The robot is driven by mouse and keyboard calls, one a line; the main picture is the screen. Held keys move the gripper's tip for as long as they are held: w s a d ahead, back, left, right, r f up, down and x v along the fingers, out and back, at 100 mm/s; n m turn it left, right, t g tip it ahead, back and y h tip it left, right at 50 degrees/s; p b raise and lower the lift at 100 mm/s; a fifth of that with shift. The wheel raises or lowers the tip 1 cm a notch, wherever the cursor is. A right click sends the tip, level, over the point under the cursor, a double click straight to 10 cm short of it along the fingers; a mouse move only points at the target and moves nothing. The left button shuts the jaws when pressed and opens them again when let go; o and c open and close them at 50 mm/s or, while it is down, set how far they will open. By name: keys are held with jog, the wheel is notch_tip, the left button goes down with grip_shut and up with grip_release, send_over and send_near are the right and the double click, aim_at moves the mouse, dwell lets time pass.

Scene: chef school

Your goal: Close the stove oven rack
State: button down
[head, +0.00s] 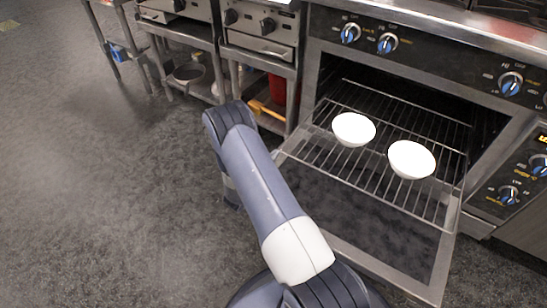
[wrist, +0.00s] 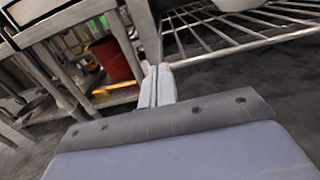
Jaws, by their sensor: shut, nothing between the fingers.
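The oven rack (head: 378,183) is a wire grid pulled partly out of the open oven, above the lowered oven door (head: 350,206). Two white bowls, one on the left (head: 353,129) and one on the right (head: 411,159), sit on the rack. In the wrist view the rack's wires (wrist: 235,35) run across the upper right, with the underside of a bowl (wrist: 238,4) at the top edge. My gripper (wrist: 158,72) is shut and empty, its fingers pointing toward the rack's left side. In the head view my arm hides the gripper.
A red container (wrist: 116,60) and a yellow item (wrist: 114,87) stand on a low shelf left of the oven; a pan (head: 188,73) lies on the shelf farther left. Blue-and-silver knobs (head: 350,33) line the oven front. The grey floor (head: 90,190) at left is clear.

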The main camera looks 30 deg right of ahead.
aim_at(319, 104)
jog(key=shift+w+d, duration=0.1)
jog(key=shift+d, duration=0.05)
jog(key=b+x, duration=1.3)
jog(key=x, duration=2)
jog(key=shift+d, duration=0.1)
jog(key=shift+w+d+r, duration=0.1)
jog(key=shift+w+d, duration=0.05)
jog(key=shift+d, duration=0.3)
jog(key=shift+r, duration=0.25)
jog(key=shift+d+r, duration=0.1)
jog(key=shift+d, duration=0.05)
